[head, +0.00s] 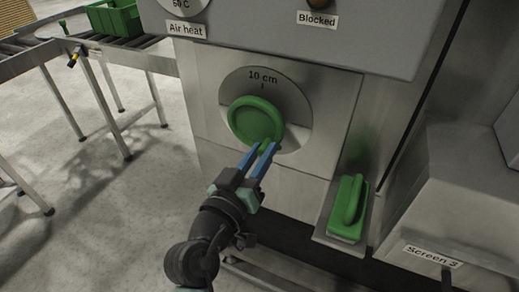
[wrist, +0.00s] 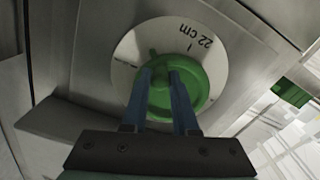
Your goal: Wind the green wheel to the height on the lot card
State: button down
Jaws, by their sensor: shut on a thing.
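The green wheel (head: 254,121) sits on a round pale dial plate (head: 293,100) on the machine's steel front. The head view shows a "10 cm" mark above the wheel. In the wrist view, the wheel (wrist: 196,91) has a "22 cm" mark near the plate's upper right. My gripper (head: 268,147) reaches the wheel's lower edge from below, its two blue fingers close together. In the wrist view my gripper (wrist: 164,73) is shut on part of the wheel, and the exact grip is partly hidden by the fingers. I see no lot card in either view.
A green handle (head: 347,209) sits on a ledge right of the wheel. "Air heat" (head: 187,30) and "Blocked" (head: 317,19) labels are above. A "Screen 3" label (head: 433,256) is at lower right. A roller conveyor (head: 120,48) with a green crate (head: 113,18) stands left.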

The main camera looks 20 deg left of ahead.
aim_at(274, 133)
jog(key=r+n+p, duration=0.1)
jog(key=n, duration=0.1)
jog(key=d+r+n+p, duration=0.1)
jog(key=n, duration=0.1)
jog(key=shift+d+r+n+p, duration=0.15)
jog(key=shift+r+n+p, duration=0.35)
jog(key=shift+n+p, duration=0.55)
jog(key=shift+r+n, duration=0.2)
jog(key=shift+n, duration=0.35)
jog(key=c, duration=0.7)
grip_release()
jog(key=shift+c, duration=0.2)
jog(key=shift+o, duration=0.3)
jog(key=shift+f, duration=0.2)
jog(key=shift+s+f, duration=0.1)
